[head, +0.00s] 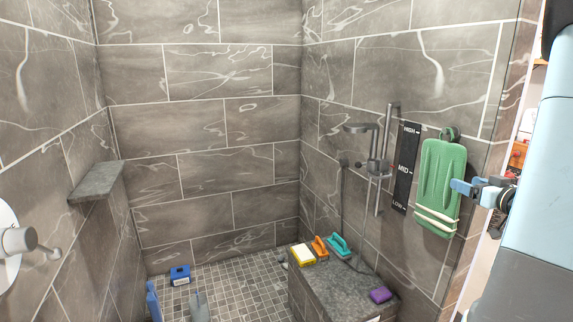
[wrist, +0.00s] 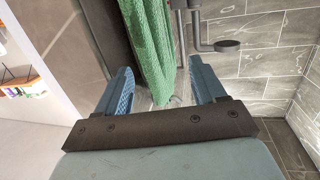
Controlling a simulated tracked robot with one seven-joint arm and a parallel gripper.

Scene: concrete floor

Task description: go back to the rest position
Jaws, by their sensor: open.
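My gripper (head: 459,187) is at the right in the head view, beside the right edge of a green towel-like piece (head: 438,180) that hangs from a dark round hook (head: 450,134) on the right wall. In the wrist view my gripper (wrist: 163,84) is open, with its two blue fingers wide apart. The green cloth (wrist: 152,45) shows between and beyond the fingers there. I cannot tell whether a finger touches it.
A hand shower on a rail (head: 378,165) and a black height strip (head: 407,168) are left of the towel. A stone bench (head: 340,285) holds several brushes and sponges. A corner shelf (head: 97,181) is at left. A blue box (head: 180,275) and bottles stand on the tiled floor.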

